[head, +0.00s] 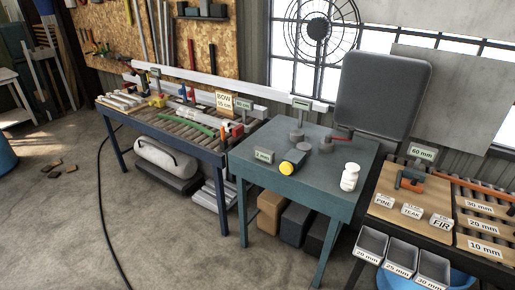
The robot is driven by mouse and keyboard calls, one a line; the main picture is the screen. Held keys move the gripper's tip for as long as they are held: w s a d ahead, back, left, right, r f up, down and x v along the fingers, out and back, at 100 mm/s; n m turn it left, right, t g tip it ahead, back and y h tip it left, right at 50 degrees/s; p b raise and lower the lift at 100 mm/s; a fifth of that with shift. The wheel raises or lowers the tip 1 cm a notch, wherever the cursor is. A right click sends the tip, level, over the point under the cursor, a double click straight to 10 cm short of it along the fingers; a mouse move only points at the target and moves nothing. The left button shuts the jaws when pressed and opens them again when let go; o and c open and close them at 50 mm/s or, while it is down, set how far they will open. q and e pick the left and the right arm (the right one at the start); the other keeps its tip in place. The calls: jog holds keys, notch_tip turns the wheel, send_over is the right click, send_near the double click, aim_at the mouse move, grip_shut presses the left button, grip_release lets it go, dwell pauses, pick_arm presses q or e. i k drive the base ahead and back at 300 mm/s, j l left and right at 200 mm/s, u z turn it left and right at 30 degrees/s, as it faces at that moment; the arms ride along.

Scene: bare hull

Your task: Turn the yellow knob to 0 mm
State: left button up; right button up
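The yellow knob (287,168) is at the left front part of the teal table (325,182). It sits at the end of a dark cylindrical body (296,158) that lies on the tabletop. A small white label (263,155) ending in "mm" stands just left of it; its number is too small to read surely. No pointer or scale on the knob can be made out. Neither of my grippers is in view.
On the teal table are grey round fittings (297,136), a red lever (341,138) and a white bottle (350,177). A cluttered bench (165,122) stands left, a sorting bench with labelled bins (400,258) right.

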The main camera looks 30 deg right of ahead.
aim_at(285, 168)
jog(key=i, duration=2.35)
jog(key=i+z, duration=0.15)
jog(key=z, duration=0.3)
jog(key=i+z, duration=0.15)
jog(key=z, duration=0.3)
jog(key=i+j+z, duration=0.1)
jog(key=z, duration=0.35)
jog(key=i+j+z, duration=0.1)
jog(key=z, duration=0.35)
jog(key=j, duration=0.1)
